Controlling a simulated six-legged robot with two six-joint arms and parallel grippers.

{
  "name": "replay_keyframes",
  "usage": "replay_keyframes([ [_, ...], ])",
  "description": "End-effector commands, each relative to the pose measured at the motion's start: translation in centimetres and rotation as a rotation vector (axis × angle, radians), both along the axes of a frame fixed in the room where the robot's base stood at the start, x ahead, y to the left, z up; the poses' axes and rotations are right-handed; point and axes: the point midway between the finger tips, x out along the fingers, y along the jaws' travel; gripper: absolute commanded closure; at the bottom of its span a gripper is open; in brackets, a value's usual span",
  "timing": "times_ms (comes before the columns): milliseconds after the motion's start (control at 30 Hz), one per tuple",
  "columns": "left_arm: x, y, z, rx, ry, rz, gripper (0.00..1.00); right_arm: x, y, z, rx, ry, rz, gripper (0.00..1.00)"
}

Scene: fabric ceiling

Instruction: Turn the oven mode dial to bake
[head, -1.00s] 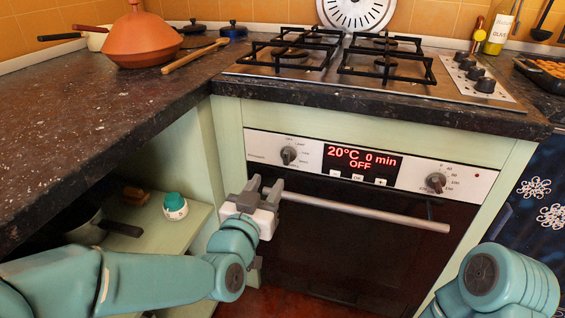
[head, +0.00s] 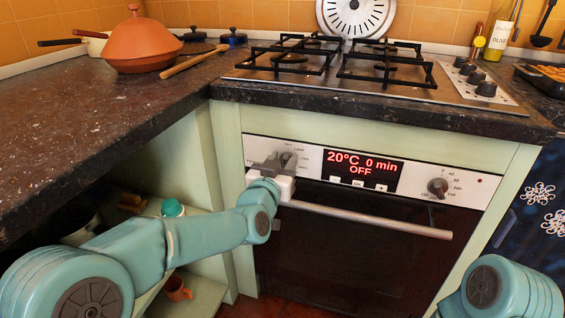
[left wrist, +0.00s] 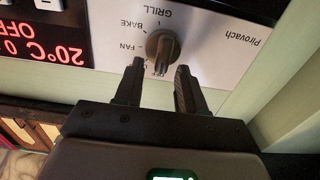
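The oven mode dial (head: 288,160) is a dark grey knob on the white left part of the oven's control panel. In the left wrist view, which shows the panel upside down, the dial (left wrist: 160,45) has GRILL, BAKE and FAN printed around it. I cannot read its pointer's setting for sure. My left gripper (head: 272,163) is at the panel, partly covering the dial. In the left wrist view its two fingers (left wrist: 160,66) are apart, with the dial at the gap between their tips. Contact cannot be told. My right gripper is out of view.
The display (head: 362,167) reads 20°C, 0 min, OFF. A temperature dial (head: 437,188) sits at the panel's right. The oven handle (head: 370,220) runs below. The worktop edge (head: 370,110) overhangs the panel. An open shelf (head: 205,290) is at left.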

Motion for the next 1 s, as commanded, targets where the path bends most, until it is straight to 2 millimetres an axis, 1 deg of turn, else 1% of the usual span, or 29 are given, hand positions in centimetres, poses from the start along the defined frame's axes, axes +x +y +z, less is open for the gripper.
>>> replay_keyframes([
  [33, 0.0, 0.0, 0.0, 0.0, 0.0, 0.0, 0.78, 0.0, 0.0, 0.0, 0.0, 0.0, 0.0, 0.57],
  [67, 0.0, 0.0, 0.0, 0.0, 0.0, 0.0, 0.88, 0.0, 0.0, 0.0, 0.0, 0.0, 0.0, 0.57],
  [100, 0.0, 0.0, 0.0, 0.0, 0.0, 0.0, 1.0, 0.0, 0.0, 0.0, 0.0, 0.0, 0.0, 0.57],
  [367, 0.0, 0.0, 0.0, 0.007, -0.002, 0.0, 1.0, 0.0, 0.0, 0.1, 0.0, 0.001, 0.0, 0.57],
  [567, -0.1, -0.1, 0.1, 0.064, -0.02, -0.001, 1.0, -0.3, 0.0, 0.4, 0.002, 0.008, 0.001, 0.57],
  [767, -0.2, -0.4, 0.1, 0.193, -0.062, -0.001, 1.0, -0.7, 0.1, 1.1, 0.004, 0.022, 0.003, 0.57],
  [1000, -0.3, -0.8, -0.1, 0.407, -0.129, -0.002, 1.0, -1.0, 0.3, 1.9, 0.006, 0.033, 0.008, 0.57],
])
